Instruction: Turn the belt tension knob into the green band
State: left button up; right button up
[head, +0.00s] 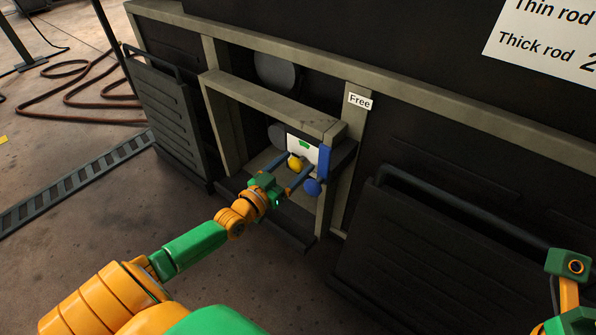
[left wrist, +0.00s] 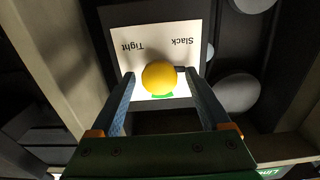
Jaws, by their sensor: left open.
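The yellow belt tension knob (head: 295,163) sits in front of a white dial plate (head: 294,145) inside the open bay. The green band (head: 304,144) shows on the plate; in the left wrist view it is partly hidden behind the knob (left wrist: 159,78). The plate (left wrist: 190,58) reads "Tight" and "Slack" upside down there. A short dark mark beside the knob points toward the right. My left gripper (head: 299,164) is open, its fingers on either side of the knob with gaps visible. My right gripper is out of view; part of the right arm shows at the lower right.
Dark panels (head: 172,115) stand at both sides. A hose lies on the floor.

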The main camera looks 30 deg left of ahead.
pick_arm(q)
jog(key=shift+w, duration=0.35)
grip_shut()
jog(key=shift+m+p, duration=0.3)
